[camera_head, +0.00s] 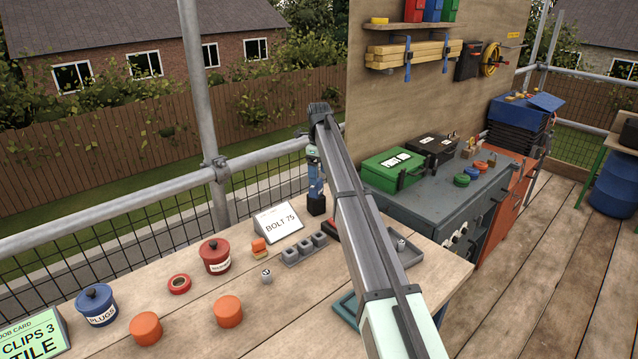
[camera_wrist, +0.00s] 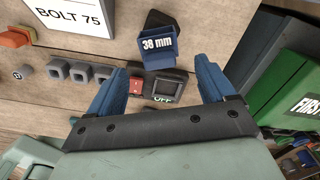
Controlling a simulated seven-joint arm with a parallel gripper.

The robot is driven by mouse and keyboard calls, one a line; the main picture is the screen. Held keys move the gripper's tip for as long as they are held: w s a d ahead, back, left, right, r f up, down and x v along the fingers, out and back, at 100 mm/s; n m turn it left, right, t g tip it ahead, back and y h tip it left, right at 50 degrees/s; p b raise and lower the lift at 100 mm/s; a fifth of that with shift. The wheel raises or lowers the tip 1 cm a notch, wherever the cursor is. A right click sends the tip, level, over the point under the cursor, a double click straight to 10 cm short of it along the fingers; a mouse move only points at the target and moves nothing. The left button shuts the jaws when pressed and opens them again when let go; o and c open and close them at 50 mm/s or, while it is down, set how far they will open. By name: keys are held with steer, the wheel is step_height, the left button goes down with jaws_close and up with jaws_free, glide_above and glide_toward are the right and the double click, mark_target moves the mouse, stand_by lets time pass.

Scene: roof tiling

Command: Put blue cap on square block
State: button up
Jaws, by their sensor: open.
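The only blue cap-like piece I make out is a small blue disc (camera_head: 472,173) between a green and an orange one on the grey cabinet top. I cannot tell that it is the cap. Several grey blocks with square openings (camera_head: 304,247) stand in a row on the wooden bench; they also show in the wrist view (camera_wrist: 80,72). Which one is the square block is unclear. My gripper (camera_wrist: 160,64) is open and empty, its blue fingers above the bench around a blue piece marked 38 mm (camera_wrist: 158,47) and a black device (camera_wrist: 164,86). My arm hides part of the bench.
A BOLT 75 card (camera_head: 278,228) stands behind the blocks. A red pot (camera_head: 215,256), a blue PLUGS pot (camera_head: 96,305) and orange round pieces (camera_head: 228,311) are at left. A green first-aid case (camera_head: 393,169) is on the cabinet. A teal tray (camera_head: 346,308) is partly hidden by my arm.

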mark_target(319, 179)
steer(key=shift+r, duration=3.05)
